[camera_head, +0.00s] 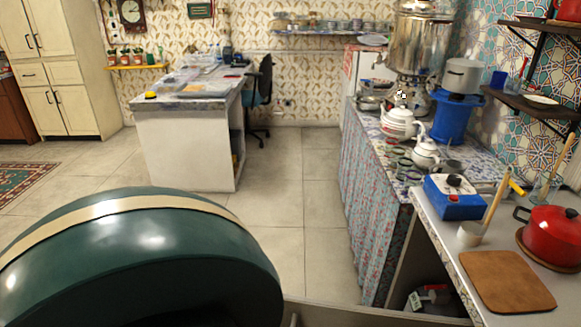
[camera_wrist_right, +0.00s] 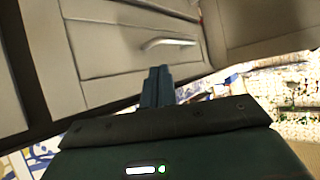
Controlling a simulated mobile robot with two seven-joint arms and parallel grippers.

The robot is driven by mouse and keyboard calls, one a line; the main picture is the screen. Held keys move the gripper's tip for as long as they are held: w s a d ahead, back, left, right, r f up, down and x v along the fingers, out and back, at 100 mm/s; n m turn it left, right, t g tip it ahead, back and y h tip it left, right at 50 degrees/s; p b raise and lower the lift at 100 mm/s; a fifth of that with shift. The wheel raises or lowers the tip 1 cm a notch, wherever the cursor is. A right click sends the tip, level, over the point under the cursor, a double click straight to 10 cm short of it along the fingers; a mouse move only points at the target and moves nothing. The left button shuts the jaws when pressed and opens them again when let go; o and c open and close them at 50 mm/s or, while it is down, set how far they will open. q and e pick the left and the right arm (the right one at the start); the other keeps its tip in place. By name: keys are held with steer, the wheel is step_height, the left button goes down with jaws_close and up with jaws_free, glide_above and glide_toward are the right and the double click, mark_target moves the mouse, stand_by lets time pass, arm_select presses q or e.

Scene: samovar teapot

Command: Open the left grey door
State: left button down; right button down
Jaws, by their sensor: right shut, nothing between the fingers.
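In the right wrist view, my right gripper (camera_wrist_right: 158,72) is shut and empty. Its fingertips point at a grey panelled door (camera_wrist_right: 105,50) with a pale bar handle (camera_wrist_right: 168,43). The handle lies just beyond the fingertips in the picture; I cannot tell how much gap there is, but the fingers are not around it. The door looks tilted in this view, and I cannot tell whether it is fully closed. Other grey panels flank it. I cannot pick out this door or either gripper in the head view.
In the head view, a counter at the right carries a red pot (camera_head: 553,236), a wooden board (camera_head: 507,282) and a blue box (camera_head: 454,198). A curtained table (camera_head: 375,215) stands behind it. A white desk (camera_head: 190,145) is further back. The tiled floor (camera_head: 300,215) between is clear.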

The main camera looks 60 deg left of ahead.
arm_select(q)
steer(key=shift+w+d, duration=0.1)
steer(key=c, duration=1.6)
jaws_free()
steer(key=shift+c, duration=0.2)
